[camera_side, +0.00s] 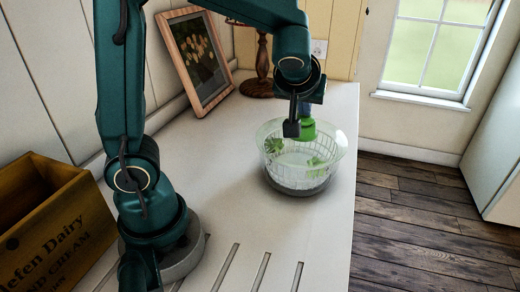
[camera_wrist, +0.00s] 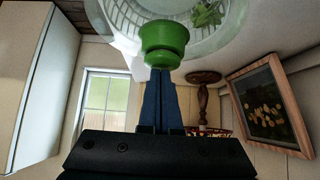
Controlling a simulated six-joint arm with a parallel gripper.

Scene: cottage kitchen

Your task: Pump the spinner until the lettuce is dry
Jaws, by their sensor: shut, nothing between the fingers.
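The salad spinner (camera_side: 276,168) is a clear bowl with a white basket and a dark base, upright on the white counter near its right edge. Green lettuce (camera_side: 318,161) shows through the bowl wall; some also shows in the wrist view (camera_wrist: 207,14). The green pump knob (camera_side: 304,127) stands up at the top of the spinner; in the wrist view the knob (camera_wrist: 163,42) is right at my fingertips. My gripper (camera_wrist: 160,72) is shut with nothing between its fingers, directly over the knob. Whether the fingertips touch the knob I cannot tell.
A framed flower picture (camera_side: 196,59) leans on the wall at the back. A turned wooden stand (camera_side: 261,72) is beside it. A wooden dairy crate (camera_side: 62,225) sits at the left. Grooves (camera_side: 262,271) mark the front of the counter (camera_side: 234,205).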

